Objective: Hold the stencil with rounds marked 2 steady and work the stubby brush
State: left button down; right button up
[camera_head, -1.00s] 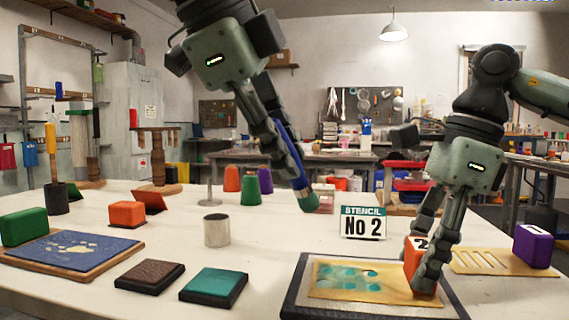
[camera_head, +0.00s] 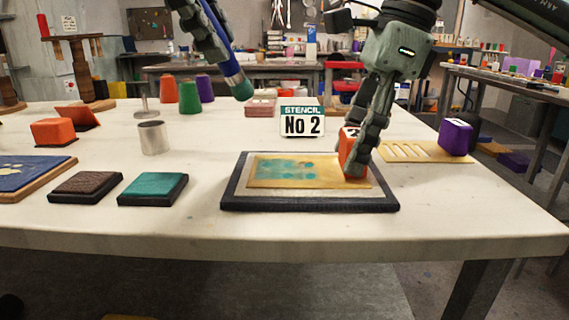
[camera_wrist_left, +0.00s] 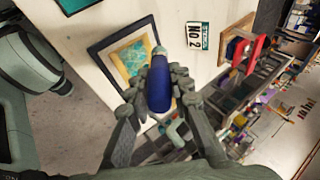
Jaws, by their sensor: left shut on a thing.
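My left gripper (camera_head: 213,50) is shut on the stubby brush (camera_head: 232,70), which has a blue handle and a teal tip. It holds the brush in the air, tip down, above and to the left of the stencil. The brush also shows in the left wrist view (camera_wrist_left: 160,88). The yellow stencil with rounds (camera_head: 263,181) lies on a dark-rimmed board (camera_head: 232,198), with teal paint on its rounds. An orange block marked 2 (camera_head: 347,143) stands at its right end. My right gripper (camera_head: 358,168) has its fingers around this block and partly hides it.
A sign reading "STENCIL No 2" (camera_head: 302,121) stands behind the board. A teal pad (camera_head: 153,187), a brown pad (camera_head: 86,185) and a metal cup (camera_head: 153,138) are left of it. A slotted stencil (camera_head: 425,151) with a purple block (camera_head: 455,137) lies to the right.

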jog(key=o, duration=0.5)
jog(key=shift+r, duration=0.1)
jog(key=v, duration=1.2)
